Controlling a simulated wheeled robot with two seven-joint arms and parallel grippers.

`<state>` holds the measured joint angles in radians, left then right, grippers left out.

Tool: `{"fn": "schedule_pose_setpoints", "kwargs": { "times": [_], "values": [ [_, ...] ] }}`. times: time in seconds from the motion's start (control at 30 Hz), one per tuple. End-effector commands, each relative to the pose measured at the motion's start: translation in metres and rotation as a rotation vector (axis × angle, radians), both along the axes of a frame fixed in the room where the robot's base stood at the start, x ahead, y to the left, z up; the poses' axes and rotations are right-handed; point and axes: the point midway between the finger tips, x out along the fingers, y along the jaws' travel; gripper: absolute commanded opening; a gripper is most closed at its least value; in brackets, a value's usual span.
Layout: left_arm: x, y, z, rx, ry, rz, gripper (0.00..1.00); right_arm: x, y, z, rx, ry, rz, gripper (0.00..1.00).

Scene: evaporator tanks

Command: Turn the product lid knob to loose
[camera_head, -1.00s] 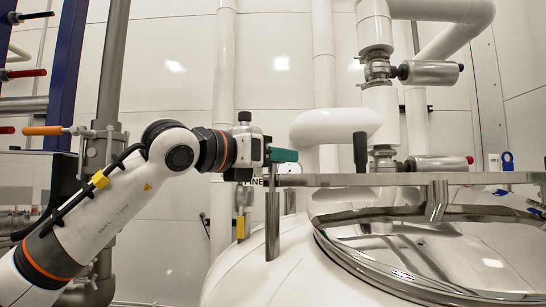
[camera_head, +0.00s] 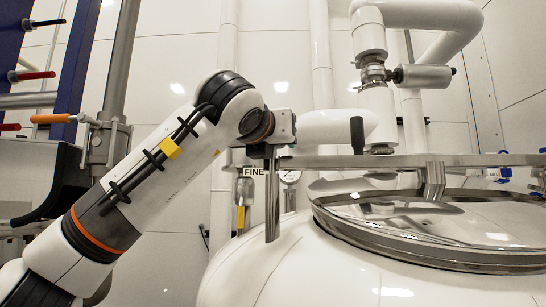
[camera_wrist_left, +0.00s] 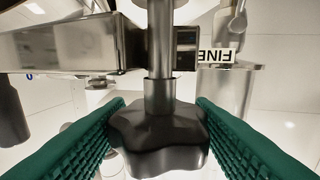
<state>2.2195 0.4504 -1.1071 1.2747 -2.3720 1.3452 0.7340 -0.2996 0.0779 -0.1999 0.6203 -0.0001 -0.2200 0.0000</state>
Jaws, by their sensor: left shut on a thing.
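A black star-shaped knob (camera_wrist_left: 160,142) on a metal shaft (camera_wrist_left: 159,55) fills the middle of the left wrist view, at the end of a steel bar (camera_wrist_left: 70,45). My left gripper (camera_wrist_left: 160,108) has its two green ribbed fingers on either side of the knob and is shut on it. In the head view my left wrist (camera_head: 283,126) is above the left end of the same steel bar (camera_head: 330,161); fingers and knob cannot be made out clearly there. The round tank lid (camera_head: 430,235) lies below the bar, closed. My right gripper is not in view.
A black upright handle (camera_head: 357,130) stands on the bar right of my wrist. A FINE label (camera_head: 253,171) and a gauge (camera_head: 290,177) are behind the bar. White pipes (camera_head: 385,60) rise behind the tank. An orange-handled valve (camera_head: 50,118) is at left.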

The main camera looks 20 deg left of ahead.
Motion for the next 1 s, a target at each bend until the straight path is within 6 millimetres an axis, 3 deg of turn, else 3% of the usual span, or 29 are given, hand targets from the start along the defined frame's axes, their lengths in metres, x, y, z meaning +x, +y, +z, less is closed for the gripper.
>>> {"fn": "schedule_pose_setpoints", "kwargs": {
  "times": [0.43, 1.0],
  "values": [
    [0.0002, -0.0007, -0.0006, 0.001, 0.003, 0.249, 0.26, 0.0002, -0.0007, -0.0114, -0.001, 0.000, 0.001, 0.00],
    [0.0005, 0.0001, -0.0003, 0.001, 0.003, 0.291, 0.26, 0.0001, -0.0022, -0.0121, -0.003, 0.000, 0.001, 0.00]
  ]
}}
